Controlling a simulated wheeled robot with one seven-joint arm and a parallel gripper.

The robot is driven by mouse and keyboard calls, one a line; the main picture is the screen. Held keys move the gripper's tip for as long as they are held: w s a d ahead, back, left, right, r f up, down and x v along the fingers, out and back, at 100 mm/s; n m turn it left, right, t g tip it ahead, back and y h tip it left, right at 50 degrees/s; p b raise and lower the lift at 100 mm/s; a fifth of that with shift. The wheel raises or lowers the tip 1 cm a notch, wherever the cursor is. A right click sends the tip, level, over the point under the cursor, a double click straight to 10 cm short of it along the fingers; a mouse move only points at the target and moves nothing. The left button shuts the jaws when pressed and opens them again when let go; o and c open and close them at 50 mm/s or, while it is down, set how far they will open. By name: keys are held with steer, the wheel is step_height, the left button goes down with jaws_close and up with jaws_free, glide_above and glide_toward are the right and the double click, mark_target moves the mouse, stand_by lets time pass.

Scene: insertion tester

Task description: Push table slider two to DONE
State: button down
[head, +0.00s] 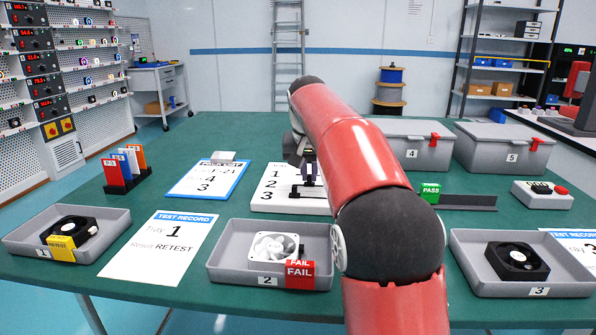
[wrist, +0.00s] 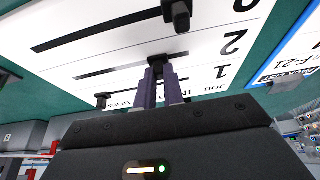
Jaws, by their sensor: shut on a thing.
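The white slider board (head: 262,203) lies on the table, with rows numbered 1, 2 and 3 at its left. My gripper (head: 308,180) is low over it, and the arm hides its right part. In the wrist view the board is turned around. There the fingers of my gripper (wrist: 161,75) are shut on the dark knob of slider two (wrist: 155,58), partway along its slot. The slider one knob (wrist: 104,101) is farther left, away from its number. The slider three knob (wrist: 178,15) is nearer the numbers. I cannot read a DONE mark.
A blue-edged sheet (head: 207,180) lies left of the board. Trays with fans, including tray 2 (head: 225,279), line the front. Lidded boxes (head: 412,150) stand behind right. A green PASS tag (head: 430,190) and a button box (head: 541,198) are at right.

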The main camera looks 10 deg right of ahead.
steer(key=s+d, duration=0.1)
steer(key=d, duration=0.3)
steer(key=s+d+p, duration=0.1)
steer(key=d, duration=0.3)
steer(key=s+d, duration=0.2)
steer(key=d, duration=0.1)
steer(key=shift+d, duration=0.4)
steer(key=c, duration=1.5)
jaws_free()
steer(key=shift+d, duration=0.1)
steer(key=shift+r, duration=0.1)
steer(key=p+v, duration=0.1)
steer(key=v, duration=0.6)
steer(key=shift+s+r, duration=0.1)
steer(key=shift+r, duration=0.2)
